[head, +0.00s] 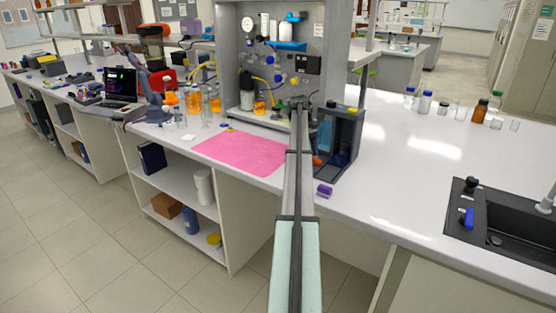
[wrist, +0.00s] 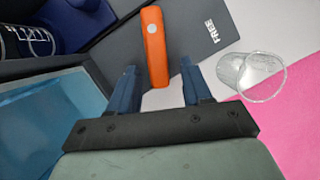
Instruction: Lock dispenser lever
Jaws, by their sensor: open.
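The dispenser lever (wrist: 155,48) is an orange bar with a pale round spot, lying against a dark grey panel (wrist: 200,25) marked "FREE" to the lever's right. My gripper (wrist: 159,88) is open in the wrist view. The lever's near end shows between the two blue fingers, with a gap on each side, and I see no clear contact. In the head view the dispenser (head: 343,140) is a dark box-like unit right of my arm, with a small orange part (head: 317,161) low on its left side. My arm hides part of that side and the gripper's fingers there.
A clear glass cup (wrist: 250,76) lies close right of the fingers, by the pink mat (head: 240,152). A light-blue panel (wrist: 55,110) is on the left. A grey equipment board (head: 232,60) stands behind. A purple item (head: 324,190) lies at the bench edge.

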